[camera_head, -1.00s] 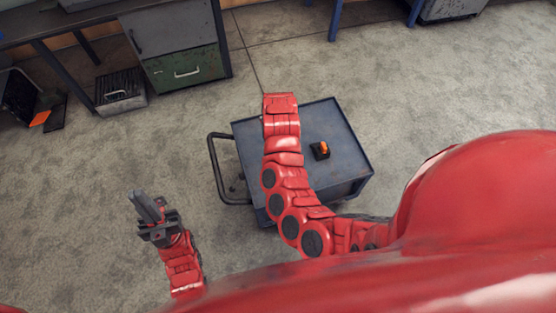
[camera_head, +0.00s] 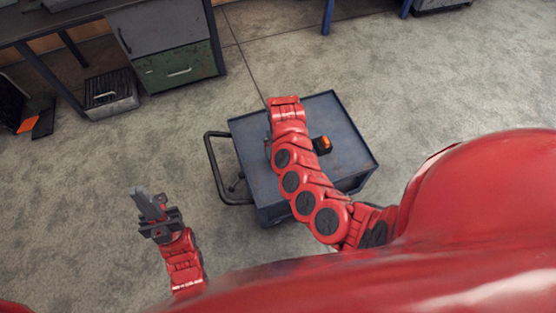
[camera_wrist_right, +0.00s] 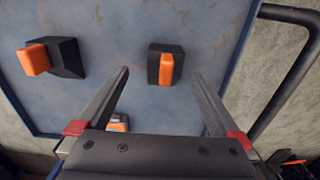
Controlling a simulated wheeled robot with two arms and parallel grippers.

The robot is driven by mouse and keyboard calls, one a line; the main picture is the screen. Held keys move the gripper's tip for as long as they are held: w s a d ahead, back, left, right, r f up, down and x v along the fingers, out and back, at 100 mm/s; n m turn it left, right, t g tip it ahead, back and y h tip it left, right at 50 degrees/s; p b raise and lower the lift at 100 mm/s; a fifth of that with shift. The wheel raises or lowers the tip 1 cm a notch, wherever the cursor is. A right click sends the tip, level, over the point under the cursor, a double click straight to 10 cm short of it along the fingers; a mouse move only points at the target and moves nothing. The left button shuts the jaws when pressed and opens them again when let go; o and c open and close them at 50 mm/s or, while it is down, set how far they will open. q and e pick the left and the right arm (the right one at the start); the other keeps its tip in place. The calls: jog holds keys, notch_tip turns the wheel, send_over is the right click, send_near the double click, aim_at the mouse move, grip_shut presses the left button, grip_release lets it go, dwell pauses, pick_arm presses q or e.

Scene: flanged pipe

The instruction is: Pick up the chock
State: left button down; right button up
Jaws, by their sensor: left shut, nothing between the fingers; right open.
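A black chock with an orange grip (camera_wrist_right: 166,66) lies on the blue cart top (camera_wrist_right: 110,30) and shows between and beyond my right fingertips in the right wrist view. My right gripper (camera_wrist_right: 160,74) is open and empty. A second black block with an orange grip (camera_wrist_right: 53,58) lies to its left. In the head view one black-and-orange block (camera_head: 322,145) shows on the cart (camera_head: 345,120), just right of my right arm; I cannot tell which one it is. My right gripper is hidden there. My left gripper (camera_head: 150,203) is shut and empty, left of the cart.
Another small orange-topped object (camera_wrist_right: 118,123) shows between my fingers' bases, partly hidden. The cart has a dark push handle (camera_head: 222,170) on its left. A workbench with a green drawer (camera_head: 178,68) stands behind.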

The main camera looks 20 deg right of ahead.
jog(key=shift+f, duration=0.5)
jog(key=f, duration=0.1)
jog(key=f+b, duration=0.1)
jog(key=f, duration=0.1)
jog(key=w+f+b, duration=0.1)
jog(key=shift+a+f, duration=0.15)
jog(key=shift+a, duration=0.2)
jog(key=shift+s+f, duration=0.15)
jog(key=shift+f, duration=0.25)
jog(key=c, duration=1.6)
jog(key=shift+r, duration=0.15)
